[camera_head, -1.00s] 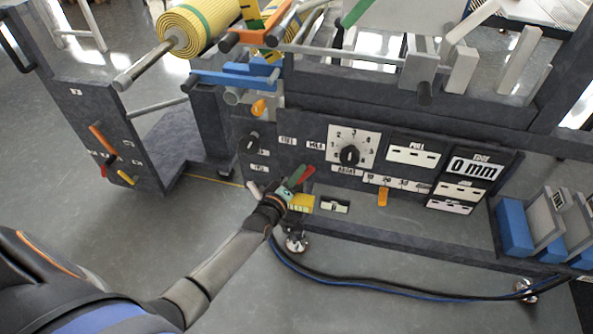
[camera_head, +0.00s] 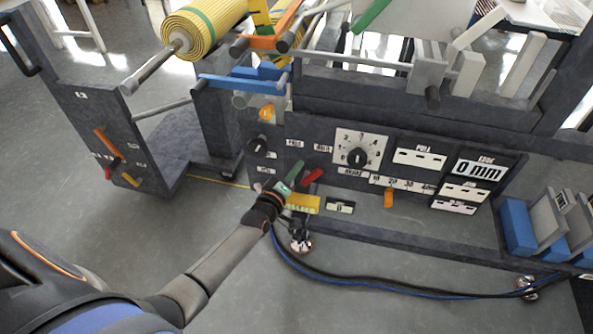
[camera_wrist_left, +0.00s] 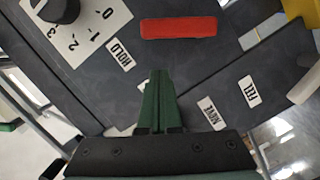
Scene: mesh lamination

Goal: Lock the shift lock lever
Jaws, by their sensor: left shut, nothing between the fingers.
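A red lever (camera_head: 312,177) sits on the dark control panel, low and left of the numbered dial. It shows in the left wrist view (camera_wrist_left: 178,27) as a red bar near the top. No label naming the shift lock is readable, so I cannot confirm that this is that lever. My left gripper (camera_head: 295,170) is just left of the red lever, with its green fingers shut and empty. In the left wrist view the fingers (camera_wrist_left: 157,100) point toward the panel, with a gap in the picture between them and the bar. My right gripper is not in view.
A white dial plate (camera_head: 374,140) with a black knob is right of the red lever. A yellow block (camera_head: 303,203) lies just below the lever. The wrist view shows HOLD (camera_wrist_left: 120,52) and MOVE (camera_wrist_left: 212,112) labels near the fingers. Cables (camera_head: 370,285) run along the floor.

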